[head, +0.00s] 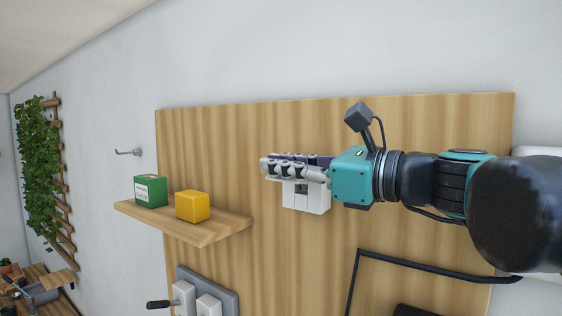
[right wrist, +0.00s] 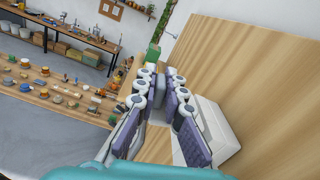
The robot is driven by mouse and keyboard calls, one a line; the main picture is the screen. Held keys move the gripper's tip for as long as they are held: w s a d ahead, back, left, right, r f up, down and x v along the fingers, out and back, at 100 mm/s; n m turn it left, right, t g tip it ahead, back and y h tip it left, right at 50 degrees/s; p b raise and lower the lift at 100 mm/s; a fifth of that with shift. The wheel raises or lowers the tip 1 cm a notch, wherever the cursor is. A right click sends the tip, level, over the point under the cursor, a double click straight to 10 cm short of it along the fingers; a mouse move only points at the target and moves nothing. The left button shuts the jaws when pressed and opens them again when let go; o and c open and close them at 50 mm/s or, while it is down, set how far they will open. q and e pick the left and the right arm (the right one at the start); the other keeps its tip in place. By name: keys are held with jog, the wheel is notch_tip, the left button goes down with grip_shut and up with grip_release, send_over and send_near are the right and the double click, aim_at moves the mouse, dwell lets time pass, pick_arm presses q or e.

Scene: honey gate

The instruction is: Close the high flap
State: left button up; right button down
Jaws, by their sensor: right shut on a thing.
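A white box-shaped fitting (head: 305,197) with a small dark square on its front is mounted high on the wooden board; it looks like the high flap's unit. It also shows in the right wrist view (right wrist: 212,132), beside the fingers. My right gripper (head: 267,166) lies across the top of this fitting, its fingers pointing left along the board. In the right wrist view my gripper (right wrist: 159,74) has its fingers close together, with a pale part of the fitting low between them. The fingers hide the top of the fitting, so the flap's angle cannot be told. My left gripper is not in view.
A wooden shelf (head: 205,228) juts out at left, holding a green box (head: 150,190) and a yellow block (head: 192,205). Below is a grey panel (head: 228,294) with white parts and a black lever (head: 158,304). A black bar frame (head: 430,267) is lower right.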

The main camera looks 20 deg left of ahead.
aim_at(291, 202)
notch_tip(291, 202, down, 2)
jog(key=n, duration=0.4)
jog(key=shift+f, duration=0.15)
jog(key=f+n, duration=0.1)
jog(key=n, duration=0.1)
jog(key=w+f+n, duration=0.1)
jog(key=n, duration=0.2)
jog(key=f+n+b, duration=0.1)
jog(key=n, duration=0.1)
jog(key=shift+w+d+f, duration=0.2)
jog(key=shift+w+d, duration=0.05)
jog(key=shift+w+d+f+n, duration=0.1)
jog(key=shift+w+f+n, duration=0.15)
jog(key=shift+n, duration=0.5)
jog(key=shift+w+d+f+n, duration=0.15)
jog(key=shift+w+n, duration=0.1)
jog(key=shift+n, duration=0.45)
jog(key=shift+w+f+n, duration=0.2)
jog(key=shift+w+n, duration=0.05)
jog(key=shift+n, duration=0.5)
jog(key=c, duration=1.6)
grip_release()
